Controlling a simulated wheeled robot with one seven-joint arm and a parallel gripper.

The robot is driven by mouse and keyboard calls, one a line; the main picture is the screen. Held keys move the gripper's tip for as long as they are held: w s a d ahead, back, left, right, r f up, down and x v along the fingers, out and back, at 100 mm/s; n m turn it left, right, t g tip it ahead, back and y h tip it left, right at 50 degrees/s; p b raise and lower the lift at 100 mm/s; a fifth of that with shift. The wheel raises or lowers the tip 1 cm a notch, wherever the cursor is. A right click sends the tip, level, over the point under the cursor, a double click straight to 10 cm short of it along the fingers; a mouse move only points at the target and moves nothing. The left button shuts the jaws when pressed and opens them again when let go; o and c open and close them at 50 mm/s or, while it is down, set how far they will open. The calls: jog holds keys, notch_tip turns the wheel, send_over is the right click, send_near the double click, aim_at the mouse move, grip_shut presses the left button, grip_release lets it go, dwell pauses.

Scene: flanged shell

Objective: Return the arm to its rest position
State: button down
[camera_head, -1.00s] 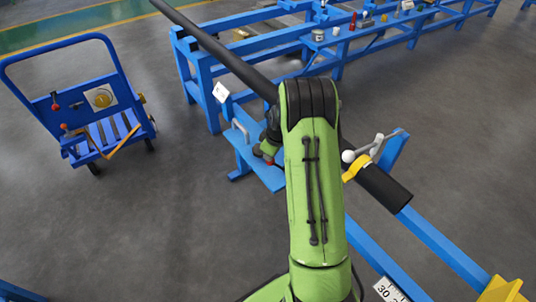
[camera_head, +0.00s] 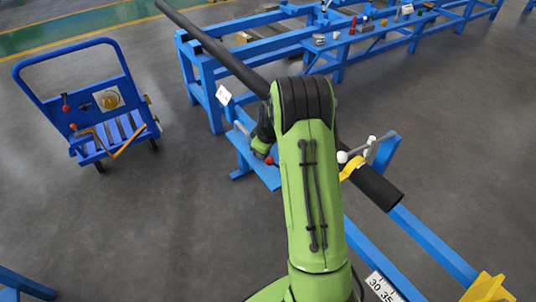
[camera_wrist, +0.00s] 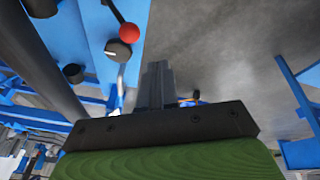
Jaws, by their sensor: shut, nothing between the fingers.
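My green arm covers the middle of the head view and hides my fingertips there. In the wrist view my gripper (camera_wrist: 156,72) is shut, its dark fingers together and empty. A blue bench plate (camera_wrist: 85,30) with a red-ball lever (camera_wrist: 128,32) and dark knobs lies just left of the fingers, apart from them. In the head view a long dark tube (camera_head: 215,45) runs along the blue frame behind my arm. Its near end (camera_head: 378,188) comes out to the right, beside a yellow clamp (camera_head: 351,170) with a white-ball handle.
A blue cart (camera_head: 100,110) stands at the left on open grey floor (camera_head: 130,220). A blue bench (camera_head: 400,25) with small items is at the back. A blue rail with a number scale (camera_head: 381,286) and a yellow block (camera_head: 488,288) lies at the lower right.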

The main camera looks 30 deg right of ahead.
jog(key=shift+s+a+r, duration=0.2)
jog(key=shift+a+r, duration=0.05)
jog(key=shift+r, duration=0.25)
jog(key=shift+s+a+r, duration=0.15)
jog(key=shift+a+r, duration=0.1)
jog(key=shift+r, duration=0.2)
jog(key=s+a+r+m+p, duration=0.1)
jog(key=s+a+r+p, duration=0.3)
jog(key=r, duration=0.6)
jog(key=s+a+r+m+p, duration=0.1)
jog(key=s+a+r, duration=0.45)
jog(key=r, duration=0.55)
jog(key=s+a+r+m+t+p, duration=0.1)
jog(key=s+a+r+p, duration=0.1)
jog(key=s, duration=0.8)
jog(key=s+a+r+m+t+p, duration=0.1)
jog(key=s+a+r, duration=0.4)
jog(key=s, duration=0.5)
notch_tip(320, 180, up, 2)
jog(key=shift+s+r+m+p, duration=0.25)
jog(key=shift+m+p, duration=0.35)
jog(key=shift+p, duration=0.55)
